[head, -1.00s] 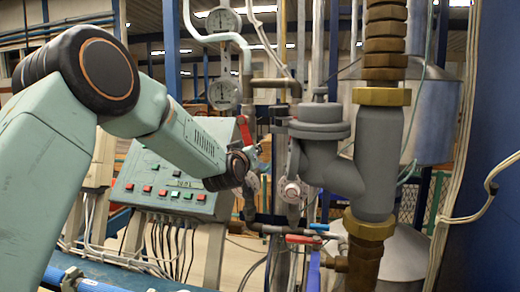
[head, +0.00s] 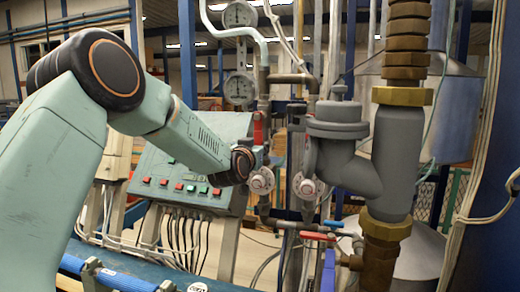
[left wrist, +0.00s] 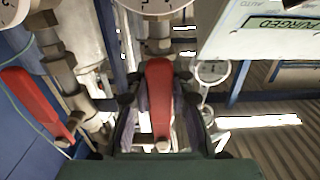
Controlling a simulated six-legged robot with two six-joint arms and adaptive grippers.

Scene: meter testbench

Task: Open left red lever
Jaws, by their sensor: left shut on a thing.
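The left red lever (head: 258,128) stands nearly upright on the pipework in the head view, just left of the large grey valve. My left gripper (head: 250,160) is at its lower part, with its fingers mostly hidden by the wrist. In the left wrist view, the red lever (left wrist: 159,82) lies between the two dark fingers of my left gripper (left wrist: 158,102), which is shut on it. A second red lever (left wrist: 34,100) is tilted at the left of that view, apart from the fingers. My right gripper is not in view.
A control panel (head: 150,168) with coloured buttons stands behind my left arm. The large grey valve (head: 345,160) and brass-fitted pipe are close on the right. Two gauges (head: 239,88) hang above. A red handle (head: 318,237) and a blue handle (head: 333,224) are lower down.

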